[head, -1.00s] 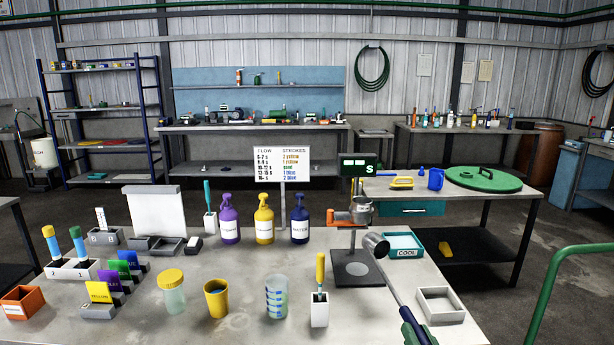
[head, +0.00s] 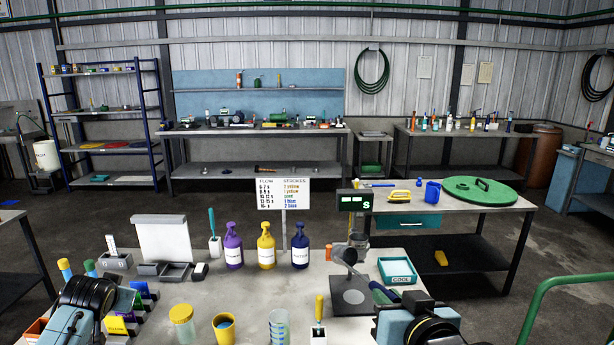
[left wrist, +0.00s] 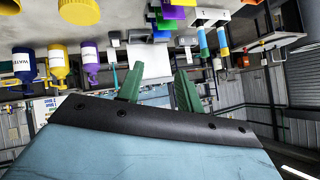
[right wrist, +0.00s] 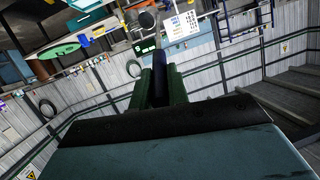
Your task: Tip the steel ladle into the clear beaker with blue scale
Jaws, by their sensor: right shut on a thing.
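The clear beaker with blue scale (head: 280,328) stands at the table's front, partly cut off by the lower edge of the head view. The steel ladle (head: 345,256) is held up over the table to the beaker's right, its bowl in front of the metal cup on the stand. My right gripper (head: 384,294) is shut on the ladle's dark blue handle, which also shows between its green fingers in the right wrist view (right wrist: 160,72). My left gripper (left wrist: 158,88) is open and empty, over the left of the table. The ladle's contents cannot be seen.
A yellow cup (head: 223,328) and a yellow-lidded jar (head: 183,322) stand left of the beaker. A white holder (head: 318,335) with a yellow-handled tool stands just right of it. Purple, yellow and blue bottles (head: 266,245) line the back. A teal COOL tray (head: 397,271) is at right.

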